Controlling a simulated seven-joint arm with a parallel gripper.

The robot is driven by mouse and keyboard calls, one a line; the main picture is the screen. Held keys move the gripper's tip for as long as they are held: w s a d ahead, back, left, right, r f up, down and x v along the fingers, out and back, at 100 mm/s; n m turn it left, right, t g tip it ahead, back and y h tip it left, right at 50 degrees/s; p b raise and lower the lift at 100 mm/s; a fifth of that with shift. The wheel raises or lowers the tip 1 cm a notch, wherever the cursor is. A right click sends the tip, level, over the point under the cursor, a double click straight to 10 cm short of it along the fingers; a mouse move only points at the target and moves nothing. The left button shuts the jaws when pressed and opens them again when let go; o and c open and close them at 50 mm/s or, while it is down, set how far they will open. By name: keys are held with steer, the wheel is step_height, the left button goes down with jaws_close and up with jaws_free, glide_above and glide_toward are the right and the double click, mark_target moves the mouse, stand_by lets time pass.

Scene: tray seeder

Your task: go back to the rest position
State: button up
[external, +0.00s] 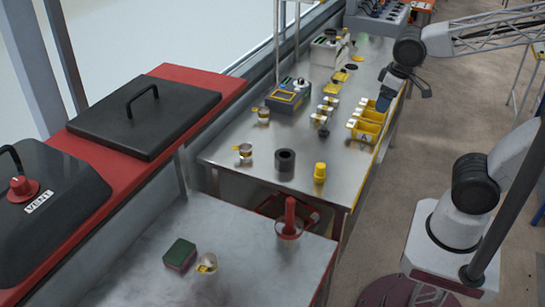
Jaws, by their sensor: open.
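My gripper (404,88) hangs from my arm at the upper right, over the right edge of the metal bench (225,150). Its dark fingers are spread apart and I see nothing between them. It is above and close to the yellow bins (366,126) in the picture; the exact height gap cannot be told. The rest position is not marked in view.
The bench holds a blue device (288,97), a dark cylinder (285,164), a yellow cup (320,172) and small cups. A lower table (235,240) carries a green block (180,253) and a red-handled tool (290,220). Floor (440,130) is open at right.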

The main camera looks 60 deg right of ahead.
steer(key=shift+n, duration=0.4)
steer(key=s, duration=0.1)
steer(key=s+d, duration=0.1)
steer(key=s+f, duration=0.1)
steer(key=s, duration=0.1)
steer(key=shift+s+d, duration=0.1)
steer(key=shift+d, duration=0.3)
